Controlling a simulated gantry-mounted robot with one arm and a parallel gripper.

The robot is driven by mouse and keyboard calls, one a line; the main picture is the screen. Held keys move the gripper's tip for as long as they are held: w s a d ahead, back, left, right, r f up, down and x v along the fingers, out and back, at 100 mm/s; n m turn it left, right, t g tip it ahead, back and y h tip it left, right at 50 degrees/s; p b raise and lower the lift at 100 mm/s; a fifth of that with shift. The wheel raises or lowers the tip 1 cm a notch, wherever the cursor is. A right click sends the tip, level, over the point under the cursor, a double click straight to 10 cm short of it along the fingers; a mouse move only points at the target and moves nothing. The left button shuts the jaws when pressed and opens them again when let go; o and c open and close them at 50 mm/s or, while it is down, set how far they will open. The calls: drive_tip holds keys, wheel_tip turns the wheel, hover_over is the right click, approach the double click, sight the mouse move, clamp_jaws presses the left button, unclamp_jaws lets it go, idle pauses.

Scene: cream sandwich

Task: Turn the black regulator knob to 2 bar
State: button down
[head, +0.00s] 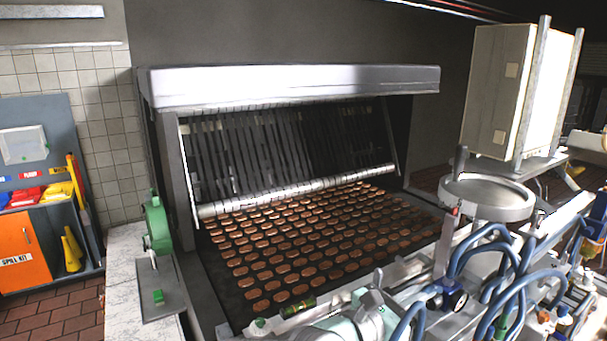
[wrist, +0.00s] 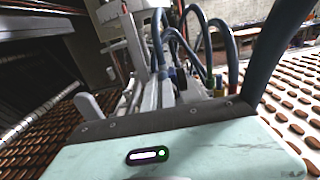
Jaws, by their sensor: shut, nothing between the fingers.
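A pale teal housing with a lit slot (wrist: 150,155), which looks like part of my gripper, fills the bottom of the wrist view. Its fingertips cannot be told apart there, but my gripper is shut and empty. A pale teal rounded body (head: 368,318) shows at the bottom of the head view. I cannot tell any contact with the regulator.
Blue hoses (head: 490,255) and metal fittings crowd the lower right. A wide conveyor (head: 238,312) carries many brown biscuits under a raised guard. A round metal bowl (head: 487,198) and a cream cabinet (head: 497,85) stand at the right. A spill-kit station (head: 22,250) stands far left.

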drive_tip(key=shift+b+v, duration=0.95)
drive_tip(key=shift+v, duration=2)
drive_tip(key=shift+r, duration=0.2)
